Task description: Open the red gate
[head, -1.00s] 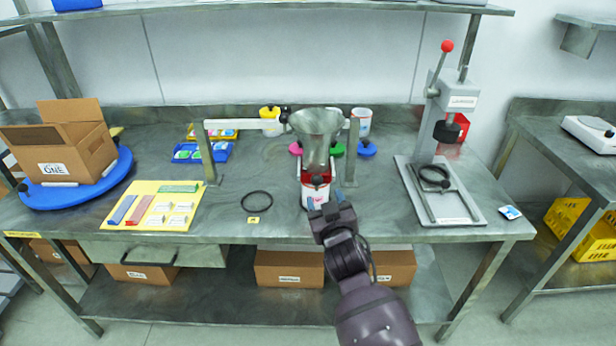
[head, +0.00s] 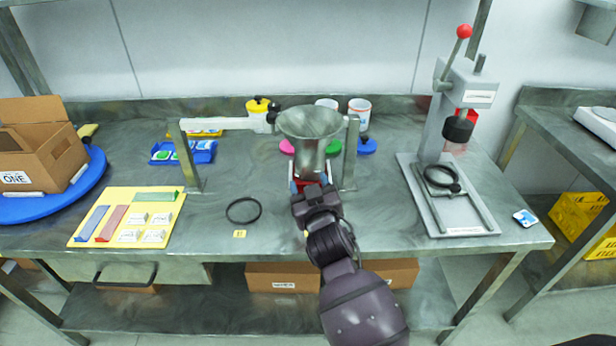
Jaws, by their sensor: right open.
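The red gate (head: 309,185) sits under the steel hopper (head: 310,140), at the bottom of its spout. Only slivers of its red show, because my right gripper (head: 308,190) is in front of it. My right gripper is open, with its fingertips reaching toward the gate; whether they touch it cannot be seen. The white container below the hopper is almost wholly hidden behind the gripper. My left gripper is not in view.
A frame post (head: 350,150) stands right of the hopper and another (head: 187,155) left. A black ring (head: 243,210) lies left of my arm. A lever press (head: 450,150) stands right. A yellow board (head: 127,217) with coloured strips lies left.

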